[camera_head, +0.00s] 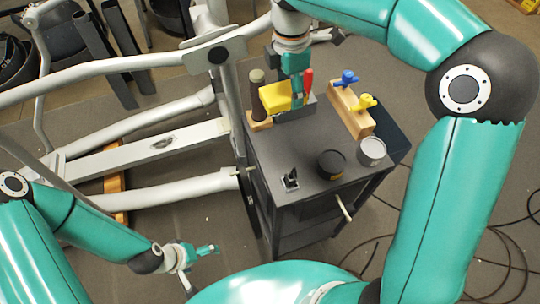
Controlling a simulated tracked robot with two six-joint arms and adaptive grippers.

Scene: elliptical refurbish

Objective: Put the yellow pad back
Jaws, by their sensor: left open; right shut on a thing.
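The yellow pad (274,97) is a small block near the back left of the dark cart top (300,185). My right gripper (297,98) reaches down from above and is shut on the pad at its right side. The fingers hide part of the pad, and I cannot tell whether its underside touches the holder beneath it. My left gripper (212,250) is open and empty, low at the front left, well apart from the cart.
A wooden block with blue and yellow knobs (350,108) stands right of the pad. A dark bottle (258,95) and a red-handled item (308,80) are close beside it. Black (331,164) and white (372,151) round containers stand nearer. The grey elliptical frame (150,145) fills the left.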

